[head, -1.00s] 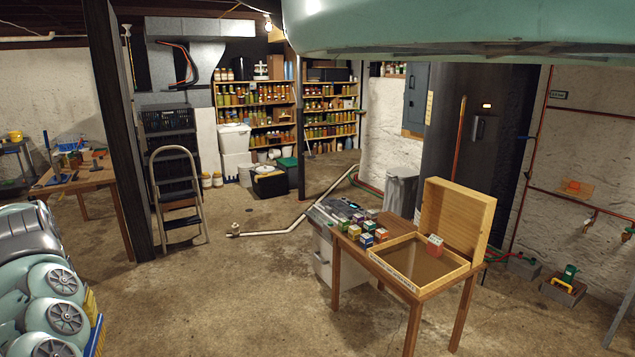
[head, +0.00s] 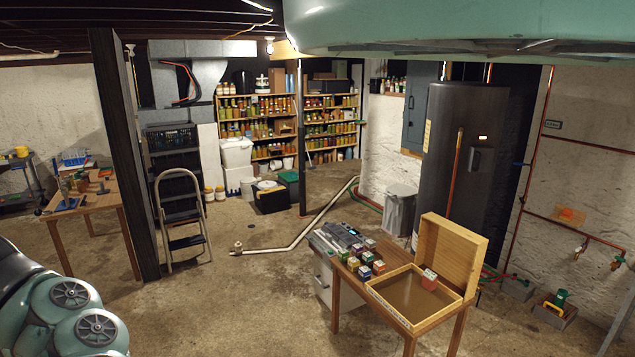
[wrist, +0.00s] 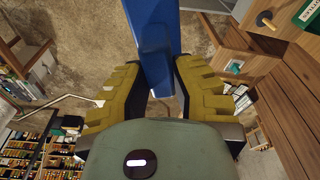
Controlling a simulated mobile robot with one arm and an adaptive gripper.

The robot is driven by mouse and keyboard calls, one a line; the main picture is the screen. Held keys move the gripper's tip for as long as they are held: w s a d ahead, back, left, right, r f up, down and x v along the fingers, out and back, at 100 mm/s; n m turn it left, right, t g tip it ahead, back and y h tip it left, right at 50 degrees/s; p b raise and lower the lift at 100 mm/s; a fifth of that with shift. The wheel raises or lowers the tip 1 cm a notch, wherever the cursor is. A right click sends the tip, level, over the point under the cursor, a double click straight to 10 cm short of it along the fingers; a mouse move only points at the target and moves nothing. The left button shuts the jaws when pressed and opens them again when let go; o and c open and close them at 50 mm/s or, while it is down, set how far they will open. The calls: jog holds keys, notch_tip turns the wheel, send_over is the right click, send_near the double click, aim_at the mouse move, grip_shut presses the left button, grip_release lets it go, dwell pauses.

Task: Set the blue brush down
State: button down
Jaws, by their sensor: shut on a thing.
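The blue brush shows in the wrist view as a long flat blue bar (wrist: 152,25) that runs out of the top edge. My gripper (wrist: 160,78) has its yellow ridged pads on either side of the bar and is shut on it. The brush is held up off any surface, with concrete floor behind it. Its far end and any bristles are out of view. In the head view, my arm fills the lower left corner; the gripper and the brush do not show there.
A wooden table (head: 425,330) at front right bears an open wooden box (head: 450,252) and several small coloured boxes (head: 365,262). A cluttered workbench (head: 92,203) stands at left behind a dark post (head: 126,160). A step ladder (head: 181,215) stands beside it.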

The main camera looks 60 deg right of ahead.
jog(key=shift+n, duration=0.5)
jog(key=r+p, duration=0.1)
jog(key=s+a+r+p, duration=0.1)
jog(key=r, duration=0.1)
jog(key=s+r+p, duration=0.1)
jog(key=r, duration=0.1)
jog(key=shift+a+r+p, duration=0.15)
jog(key=shift+a+p, duration=0.05)
jog(key=shift+p, duration=0.2)
jog(key=shift+s+a+r+p, duration=0.3)
jog(key=shift+s+r+p, duration=0.1)
jog(key=shift+p, duration=0.1)
